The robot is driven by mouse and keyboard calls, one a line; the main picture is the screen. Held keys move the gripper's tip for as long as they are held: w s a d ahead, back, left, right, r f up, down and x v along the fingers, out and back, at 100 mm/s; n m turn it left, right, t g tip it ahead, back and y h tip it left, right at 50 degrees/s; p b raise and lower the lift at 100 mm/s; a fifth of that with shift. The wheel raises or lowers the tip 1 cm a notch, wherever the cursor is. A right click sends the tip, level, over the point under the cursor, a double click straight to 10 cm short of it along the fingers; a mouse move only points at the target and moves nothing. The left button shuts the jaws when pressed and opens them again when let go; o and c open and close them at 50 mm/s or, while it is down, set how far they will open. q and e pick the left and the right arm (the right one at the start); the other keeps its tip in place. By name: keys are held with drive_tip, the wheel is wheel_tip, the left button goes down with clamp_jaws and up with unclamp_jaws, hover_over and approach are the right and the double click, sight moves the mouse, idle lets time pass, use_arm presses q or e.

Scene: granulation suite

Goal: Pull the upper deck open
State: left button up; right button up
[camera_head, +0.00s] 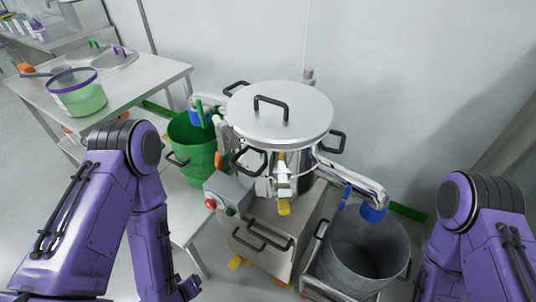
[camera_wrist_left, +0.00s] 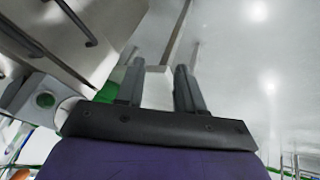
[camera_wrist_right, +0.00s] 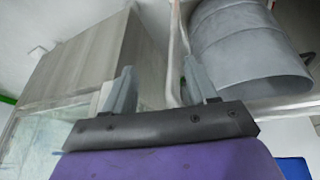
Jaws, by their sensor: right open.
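A steel machine with a round lidded vessel (camera_head: 280,112) stands on a beige-grey cabinet (camera_head: 300,228). Two black bar handles, an upper one (camera_head: 268,236) and a lower one (camera_head: 247,240), sit close together on the cabinet front. I cannot tell which part is the upper deck. In the left wrist view a dark bar handle (camera_wrist_left: 76,22) shows on a pale panel at the upper left. My left gripper (camera_wrist_left: 157,80) is open and empty, apart from that handle. My right gripper (camera_wrist_right: 160,82) is open and empty, with the cabinet side (camera_wrist_right: 85,60) beyond it.
A grey bin (camera_head: 368,248) stands right of the cabinet, under a steel spout (camera_head: 350,180). A green bin (camera_head: 193,145) stands on the left. A control box (camera_head: 228,193) with a red button juts out at the front left. A table (camera_head: 150,75) holds a green pot (camera_head: 78,97).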

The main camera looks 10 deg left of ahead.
use_arm(q)
drive_tip(key=w+d+r+n+t+h+p, duration=0.25)
drive_tip(key=w+r, duration=0.25)
drive_tip(key=r, duration=0.3)
drive_tip(key=w+d+r+n+t+h+p, duration=0.1)
drive_tip(key=w+d+r+t+p, duration=0.25)
drive_tip(key=r, duration=0.55)
drive_tip(key=n+t+h+p, duration=0.1)
drive_tip(key=n+t+h, duration=0.1)
drive_tip(key=t+h, duration=0.1)
approach(245, 170)
drive_tip(key=b+x, duration=0.1)
drive_tip(key=x, duration=0.3)
drive_tip(key=shift+w+a+f+b, duration=0.1)
drive_tip(key=shift+w+a+b, duration=0.05)
drive_tip(key=shift+b, duration=0.2)
drive_tip(key=p+x, duration=0.1)
drive_tip(key=x, duration=0.4)
drive_tip(key=shift+w+f, duration=0.2)
drive_tip(key=shift+w, duration=0.1)
drive_tip(key=shift+w+d+f, duration=0.1)
drive_tip(key=shift+w+d, duration=0.1)
clamp_jaws()
use_arm(e)
wheel_tip(245, 170, up, 10)
drive_tip(key=shift+s+f, duration=0.2)
drive_tip(key=shift+f, duration=0.05)
